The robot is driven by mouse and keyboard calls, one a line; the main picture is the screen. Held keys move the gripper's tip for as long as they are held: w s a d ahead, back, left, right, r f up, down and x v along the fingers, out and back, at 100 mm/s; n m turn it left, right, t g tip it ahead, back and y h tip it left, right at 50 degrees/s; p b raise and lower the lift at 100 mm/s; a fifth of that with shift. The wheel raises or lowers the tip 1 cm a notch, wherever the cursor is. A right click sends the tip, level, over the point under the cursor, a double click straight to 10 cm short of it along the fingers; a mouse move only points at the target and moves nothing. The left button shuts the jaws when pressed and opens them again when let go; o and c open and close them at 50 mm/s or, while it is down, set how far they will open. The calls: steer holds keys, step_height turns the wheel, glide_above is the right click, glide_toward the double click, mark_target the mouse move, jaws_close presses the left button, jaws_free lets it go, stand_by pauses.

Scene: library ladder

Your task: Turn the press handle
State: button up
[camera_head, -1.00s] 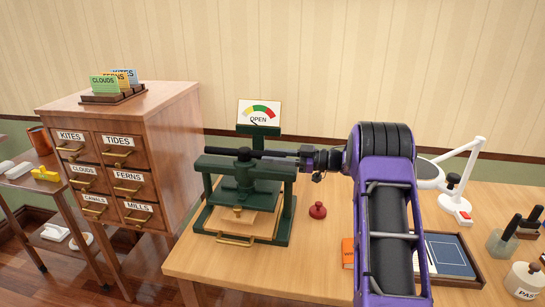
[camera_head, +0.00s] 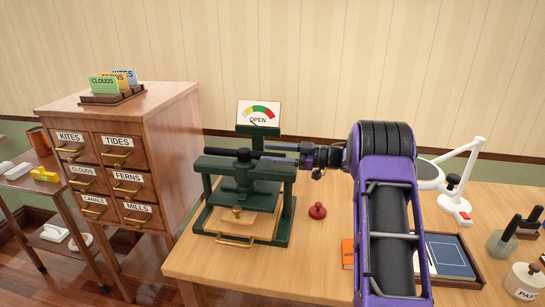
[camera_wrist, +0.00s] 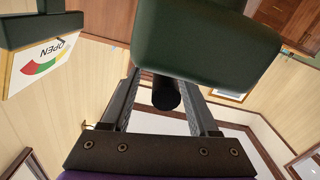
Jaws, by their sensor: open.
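The green press (camera_head: 284,208) stands on the wooden table, its gauge card (camera_head: 258,114) reading OPEN. The black press handle (camera_head: 216,151) is a bar lying roughly level across its top, through a round hub. My gripper (camera_head: 268,153) reaches in from the right at the bar's right end. In the wrist view my gripper (camera_wrist: 163,82) is open, with one finger on each side of the handle's round black end (camera_wrist: 166,93). Gaps show beside it, and I see no clear contact.
A red-knobbed stamp (camera_head: 317,210) sits right of the press. A white lamp (camera_head: 460,190), an orange book (camera_head: 347,253) and a blue-topped tray (camera_head: 450,254) lie farther right. A labelled drawer cabinet (camera_head: 172,130) stands close on the left.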

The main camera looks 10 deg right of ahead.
step_height(320, 180, up, 9)
steer(key=shift+p, duration=0.3)
